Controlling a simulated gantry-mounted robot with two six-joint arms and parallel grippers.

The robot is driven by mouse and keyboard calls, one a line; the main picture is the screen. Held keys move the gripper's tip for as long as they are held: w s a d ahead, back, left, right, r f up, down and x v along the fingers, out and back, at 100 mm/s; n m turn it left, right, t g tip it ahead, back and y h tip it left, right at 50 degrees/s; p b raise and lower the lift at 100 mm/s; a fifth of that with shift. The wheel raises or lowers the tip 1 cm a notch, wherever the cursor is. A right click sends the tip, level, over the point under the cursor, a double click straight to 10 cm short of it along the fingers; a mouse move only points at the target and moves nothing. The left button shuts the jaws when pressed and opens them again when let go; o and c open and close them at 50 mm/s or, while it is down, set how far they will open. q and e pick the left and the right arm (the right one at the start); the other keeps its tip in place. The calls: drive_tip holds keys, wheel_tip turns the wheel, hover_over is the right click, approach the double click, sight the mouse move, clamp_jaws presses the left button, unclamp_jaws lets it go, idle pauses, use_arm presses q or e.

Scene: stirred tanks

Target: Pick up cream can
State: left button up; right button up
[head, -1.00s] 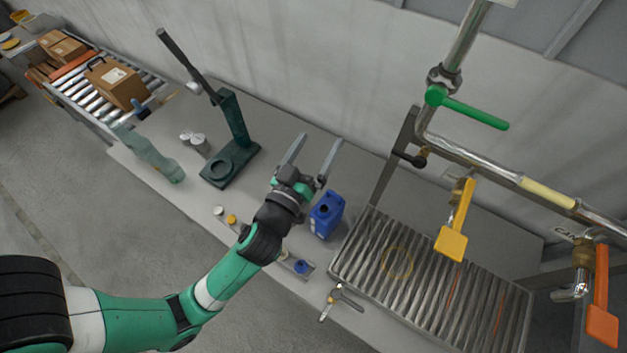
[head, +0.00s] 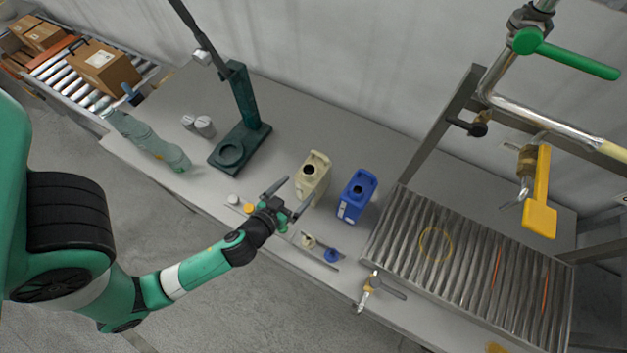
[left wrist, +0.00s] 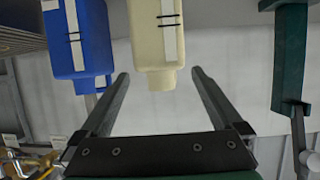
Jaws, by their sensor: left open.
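The cream can (head: 312,182) stands upright on the bench, its dark open mouth facing up. My left gripper (head: 299,189) is on the front side of it, fingers open and pointing at it. In the left wrist view the cream can (left wrist: 157,45) appears upside down, centred between and beyond the fingertips (left wrist: 160,74). The fingers look empty and I see no contact with the can. My right gripper is in neither view.
A blue can (head: 355,198) stands close to the right of the cream can. A dark green stand (head: 240,140) is behind left. Caps, including a blue cap (head: 332,255), lie near the front edge. A ridged metal rack (head: 465,255) is to the right.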

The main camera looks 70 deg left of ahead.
sight(304, 182)
use_arm(q)
drive_tip(key=x, duration=0.4)
drive_tip(key=shift+w+a+p, duration=0.2)
drive_tip(key=shift+p, duration=0.1)
drive_tip(key=p+x, duration=0.1)
drive_tip(key=x, duration=0.4)
drive_tip(key=shift+w+a+r, duration=0.1)
drive_tip(key=shift+w+r, duration=0.05)
drive_tip(key=shift+c, duration=0.3)
